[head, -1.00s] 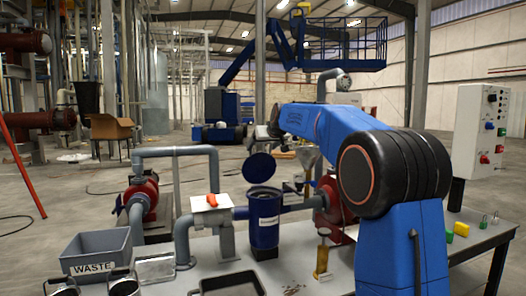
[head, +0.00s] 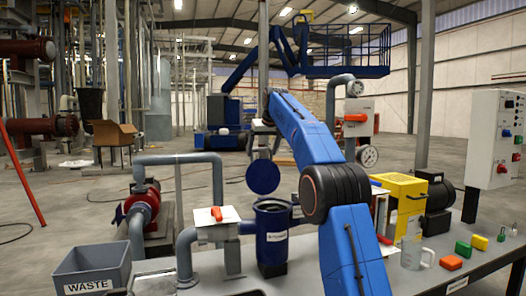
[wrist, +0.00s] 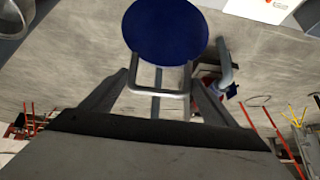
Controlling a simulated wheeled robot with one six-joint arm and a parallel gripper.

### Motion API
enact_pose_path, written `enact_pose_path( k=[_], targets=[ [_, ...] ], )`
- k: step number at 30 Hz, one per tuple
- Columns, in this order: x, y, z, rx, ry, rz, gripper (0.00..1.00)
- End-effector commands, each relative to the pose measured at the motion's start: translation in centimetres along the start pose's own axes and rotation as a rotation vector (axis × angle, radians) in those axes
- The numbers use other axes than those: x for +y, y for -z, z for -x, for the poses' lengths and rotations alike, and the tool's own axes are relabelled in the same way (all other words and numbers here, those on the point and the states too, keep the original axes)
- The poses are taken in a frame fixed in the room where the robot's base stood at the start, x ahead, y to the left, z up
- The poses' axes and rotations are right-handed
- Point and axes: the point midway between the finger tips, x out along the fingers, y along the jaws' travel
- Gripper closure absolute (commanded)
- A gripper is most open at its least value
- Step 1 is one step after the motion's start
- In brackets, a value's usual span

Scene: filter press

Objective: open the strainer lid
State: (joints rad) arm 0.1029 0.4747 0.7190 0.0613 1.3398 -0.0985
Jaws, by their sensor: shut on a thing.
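The strainer (head: 271,240) is a dark blue cylinder standing on the bench in the head view, with its top uncovered. Its round blue lid (head: 263,177) stands up on edge above the back of the rim. In the wrist view the lid (wrist: 165,30) shows as a blue disc just past my fingers. My gripper (wrist: 159,82) is shut on the lid's grey U-shaped handle (wrist: 160,94), which lies between the fingers. In the head view my arm reaches over the bench to behind the lid, and the fingers are too small to make out.
A grey waste bin (head: 92,272) stands at the front left. A pipe with an orange-handled valve (head: 216,214) is left of the strainer. A yellow box (head: 402,204), a clear mug (head: 415,256) and several small coloured blocks are to the right.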

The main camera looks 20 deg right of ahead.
Motion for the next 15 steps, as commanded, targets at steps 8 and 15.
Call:
enact_pose_path(
  k=[8,15],
  targets=[
    [0.35,0.64,-0.17,0.011,-0.006,-0.001,0.6],
    [0.37,0.68,-0.5,0.01,-0.006,-0.002,0.6]
  ],
)
